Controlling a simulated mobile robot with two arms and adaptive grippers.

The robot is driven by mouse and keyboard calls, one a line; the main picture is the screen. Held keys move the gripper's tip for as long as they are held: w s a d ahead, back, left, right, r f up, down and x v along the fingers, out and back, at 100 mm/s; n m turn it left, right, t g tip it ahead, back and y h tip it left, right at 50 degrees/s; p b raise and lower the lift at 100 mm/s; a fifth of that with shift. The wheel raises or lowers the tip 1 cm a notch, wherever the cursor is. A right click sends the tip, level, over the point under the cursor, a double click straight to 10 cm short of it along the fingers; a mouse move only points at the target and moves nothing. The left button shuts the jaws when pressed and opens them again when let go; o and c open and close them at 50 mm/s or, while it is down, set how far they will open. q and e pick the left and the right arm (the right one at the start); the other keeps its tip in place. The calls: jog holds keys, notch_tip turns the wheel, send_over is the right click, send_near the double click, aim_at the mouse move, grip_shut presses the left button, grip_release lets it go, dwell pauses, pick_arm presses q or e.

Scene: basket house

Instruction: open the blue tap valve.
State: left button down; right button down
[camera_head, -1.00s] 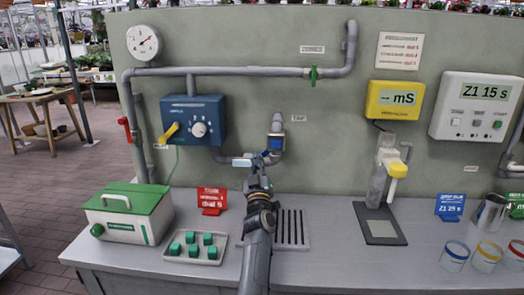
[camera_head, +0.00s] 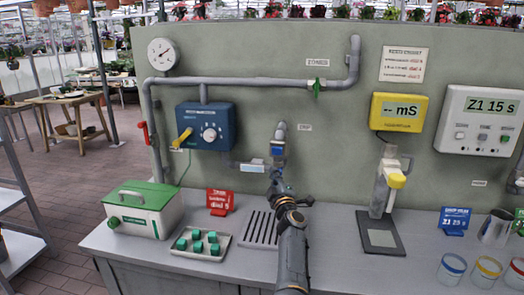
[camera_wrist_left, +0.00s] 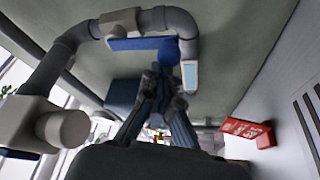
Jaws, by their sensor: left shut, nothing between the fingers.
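The tap (camera_head: 281,130) is a grey bent pipe on the green-grey panel, with a blue valve (camera_head: 278,149) at its lower end. In the left wrist view a flat blue lever (camera_wrist_left: 140,43) lies against the grey pipe, beside a blue collar. My left gripper (camera_head: 273,172) is just below the blue valve in the head view. Its fingers also show in the left wrist view (camera_wrist_left: 160,78), close together and empty, in front of the blue collar. I cannot tell whether they touch it. My right gripper is not in view.
A blue control box (camera_head: 205,127) with a yellow lever hangs left of the tap. A red sign (camera_head: 220,202), a green-lidded case (camera_head: 143,208) and a tray (camera_head: 192,250) of green plugs stand on the bench. A slotted drain (camera_head: 259,229) lies below. A probe stand (camera_head: 381,238) is at right.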

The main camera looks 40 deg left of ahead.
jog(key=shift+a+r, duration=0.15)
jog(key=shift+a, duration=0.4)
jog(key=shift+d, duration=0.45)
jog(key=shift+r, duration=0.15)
